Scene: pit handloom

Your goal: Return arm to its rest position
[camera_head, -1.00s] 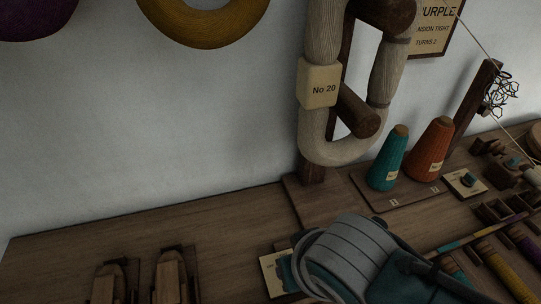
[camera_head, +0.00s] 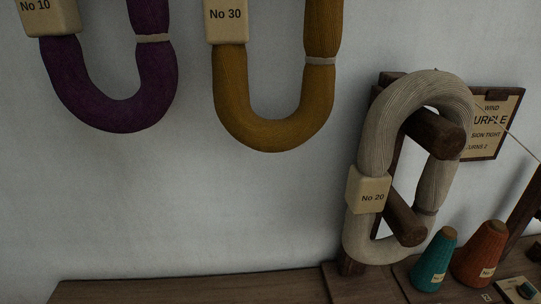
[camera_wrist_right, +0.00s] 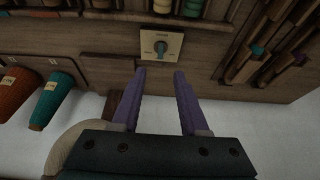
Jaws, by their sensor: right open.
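My right gripper (camera_wrist_right: 160,76) shows in the right wrist view with its two purple fingers apart and nothing between them. I cannot tell the exact gap between the fingertips and the plate. Neither gripper shows in the head view, and my left gripper is in no frame.
In the head view, a cream skein (camera_head: 380,130) tagged No 20 hangs on a wooden stand. Purple (camera_head: 118,112) and ochre (camera_head: 268,132) skeins hang on the wall. Teal (camera_head: 435,262) and orange (camera_head: 481,258) cones stand at lower right. Wooden racks (camera_wrist_right: 268,50) lie right in the wrist view.

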